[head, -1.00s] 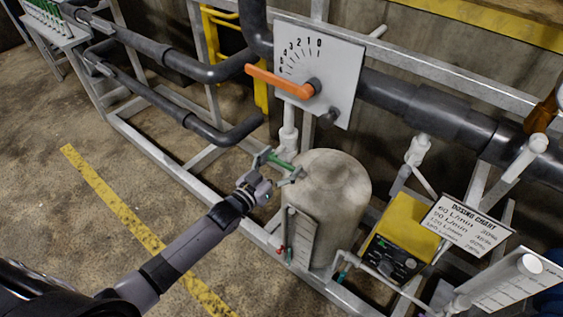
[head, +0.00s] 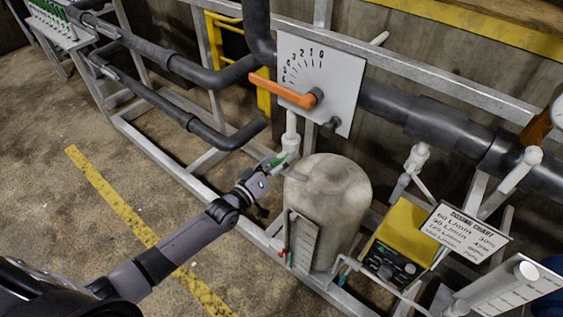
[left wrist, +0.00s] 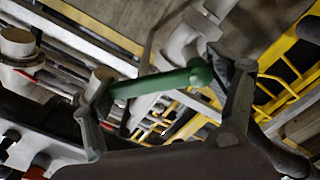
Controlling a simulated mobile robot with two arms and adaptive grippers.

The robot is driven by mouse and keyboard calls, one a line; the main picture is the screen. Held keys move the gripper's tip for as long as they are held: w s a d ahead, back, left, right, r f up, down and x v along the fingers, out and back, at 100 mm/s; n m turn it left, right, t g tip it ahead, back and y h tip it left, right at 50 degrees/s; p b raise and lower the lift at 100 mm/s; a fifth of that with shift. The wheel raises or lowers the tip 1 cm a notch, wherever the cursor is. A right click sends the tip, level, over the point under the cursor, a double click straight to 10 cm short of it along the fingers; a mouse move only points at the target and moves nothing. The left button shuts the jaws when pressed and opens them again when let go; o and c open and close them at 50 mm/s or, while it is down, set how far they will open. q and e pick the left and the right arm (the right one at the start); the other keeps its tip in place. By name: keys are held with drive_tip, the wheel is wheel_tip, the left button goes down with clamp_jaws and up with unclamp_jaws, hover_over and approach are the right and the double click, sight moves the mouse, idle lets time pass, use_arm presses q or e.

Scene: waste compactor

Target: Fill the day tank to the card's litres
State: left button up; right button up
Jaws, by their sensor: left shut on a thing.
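The day tank appears to be the beige cylinder (head: 335,205) at the middle of the head view, with a white level scale (head: 303,242) on its front. My left gripper (head: 277,164) is just left of the tank's top, by a white vertical pipe (head: 291,135). It is shut on a green lever handle, which shows in the left wrist view (left wrist: 165,82) lying across between the two fingers (left wrist: 168,95). The handle's far connection is partly hidden. The dosing chart (head: 465,237) stands at the right, its lines small. My right gripper is out of view.
An orange lever (head: 283,92) on a white numbered dial plate (head: 335,75) is above the tank. A yellow box with knobs (head: 398,240) stands right of it. Grey pipes (head: 200,70) and frame rails surround the area. The floor at left is clear.

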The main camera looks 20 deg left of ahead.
use_arm(q)
drive_tip(key=shift+a+r+n, duration=0.1)
drive_tip(key=shift+n, duration=0.3)
drive_tip(key=o, duration=1.7)
drive_tip(key=v, duration=1.2)
